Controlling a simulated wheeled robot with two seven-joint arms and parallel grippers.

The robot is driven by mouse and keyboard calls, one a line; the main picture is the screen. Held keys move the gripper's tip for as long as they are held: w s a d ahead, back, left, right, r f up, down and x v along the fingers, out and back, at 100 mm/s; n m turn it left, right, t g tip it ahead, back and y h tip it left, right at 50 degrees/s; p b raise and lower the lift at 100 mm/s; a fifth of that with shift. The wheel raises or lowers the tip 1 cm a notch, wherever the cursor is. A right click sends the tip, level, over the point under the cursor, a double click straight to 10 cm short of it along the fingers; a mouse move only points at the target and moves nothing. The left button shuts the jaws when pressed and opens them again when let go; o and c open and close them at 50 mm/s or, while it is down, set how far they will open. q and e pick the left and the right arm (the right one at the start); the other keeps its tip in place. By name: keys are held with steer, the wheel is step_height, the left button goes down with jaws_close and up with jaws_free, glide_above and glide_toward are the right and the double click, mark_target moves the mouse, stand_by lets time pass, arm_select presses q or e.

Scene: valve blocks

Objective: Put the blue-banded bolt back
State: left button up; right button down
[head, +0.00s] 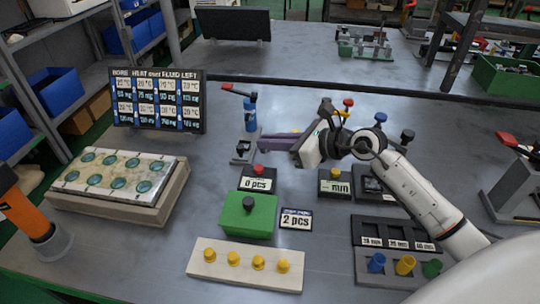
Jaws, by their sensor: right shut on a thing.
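My right gripper (268,143) is over the middle of the table, pointing left, near a blue post (250,116) with a red-tipped lever. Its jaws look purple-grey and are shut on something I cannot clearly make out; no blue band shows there. A rack (365,279) at the lower right holds a blue piece (376,262), a yellow piece (405,265) and a green piece (432,268) upright. I cannot tell whether any piece is the blue-banded bolt. My left gripper is not in view.
A green block (234,219) with a black knob stands in front of the gripper, beside a "2 pcs" sign (296,219). A pale bar (207,264) carries several yellow knobs. A tray with green discs (170,198) and a label board (158,72) stand left.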

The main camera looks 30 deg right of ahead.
steer(key=shift+f, duration=2)
steer(key=shift+f+b, duration=0.15)
steer(key=shift+b, duration=0.15)
steer(key=c, duration=1.9)
jaws_free()
steer(key=shift+o, duration=0.2)
steer(key=shift+r, duration=0.25)
steer(key=v, duration=1)
steer(key=shift+s+d, duration=0.1)
steer(key=shift+s, duration=0.1)
steer(key=shift+v, duration=0.8)
